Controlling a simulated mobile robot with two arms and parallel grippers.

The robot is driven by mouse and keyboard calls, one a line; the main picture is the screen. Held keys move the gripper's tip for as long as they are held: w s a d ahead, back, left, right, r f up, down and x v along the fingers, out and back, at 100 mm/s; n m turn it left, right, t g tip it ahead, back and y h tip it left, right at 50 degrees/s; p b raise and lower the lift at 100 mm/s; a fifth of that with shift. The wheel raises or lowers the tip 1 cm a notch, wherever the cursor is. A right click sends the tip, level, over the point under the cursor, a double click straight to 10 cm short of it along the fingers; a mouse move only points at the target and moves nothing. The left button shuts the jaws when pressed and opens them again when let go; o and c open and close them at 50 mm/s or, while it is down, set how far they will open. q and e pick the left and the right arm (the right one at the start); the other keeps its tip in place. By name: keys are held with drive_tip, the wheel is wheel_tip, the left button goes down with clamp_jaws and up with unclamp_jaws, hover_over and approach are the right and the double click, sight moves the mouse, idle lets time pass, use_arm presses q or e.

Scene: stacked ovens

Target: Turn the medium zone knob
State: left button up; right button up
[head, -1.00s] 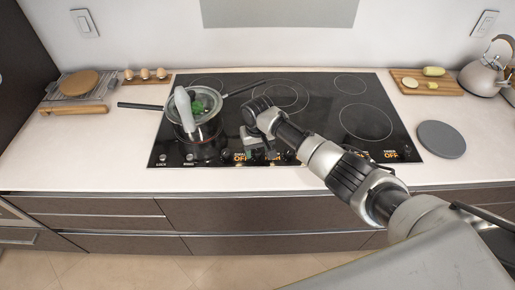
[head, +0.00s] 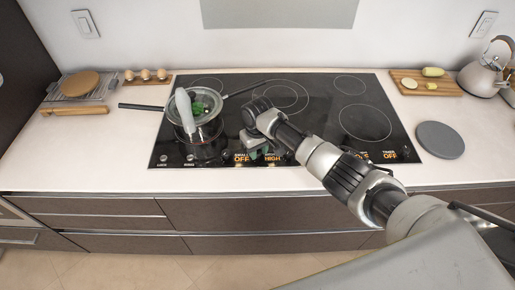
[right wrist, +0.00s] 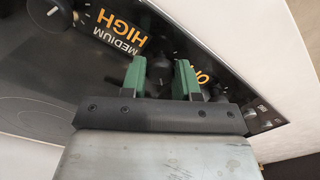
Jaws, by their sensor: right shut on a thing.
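The medium zone knob (right wrist: 159,70) is a dark round knob on the cooktop's front control strip. In the right wrist view it sits between the two green fingers of my right gripper (right wrist: 160,78), which is shut on it. The label beside it reads MEDIUM with HIGH (right wrist: 137,32) in orange. In the head view my right gripper (head: 264,154) is low at the front edge of the cooktop (head: 320,125) and its arm hides the knob. My left gripper is not in view.
A pot (head: 204,142) with a strainer and green food stands on the left burners, just left of my gripper. Another knob (right wrist: 47,9) is close by. A grey round plate (head: 441,140), a cutting board (head: 427,86) and a kettle (head: 487,74) are at the right.

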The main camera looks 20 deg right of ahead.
drive_tip(key=n, duration=0.4)
drive_tip(key=shift+n+p, duration=0.3)
drive_tip(key=shift+n, duration=0.1)
drive_tip(key=n, duration=1)
drive_tip(key=shift+w+n, duration=0.1)
drive_tip(key=shift+n, duration=0.3)
drive_tip(key=n+b, duration=0.1)
drive_tip(key=n, duration=0.4)
drive_tip(key=shift+n, duration=0.3)
drive_tip(key=o, duration=0.9)
wheel_tip(320, 180, up, 11)
drive_tip(key=shift+f+b, duration=0.1)
drive_tip(key=shift+b, duration=1.1)
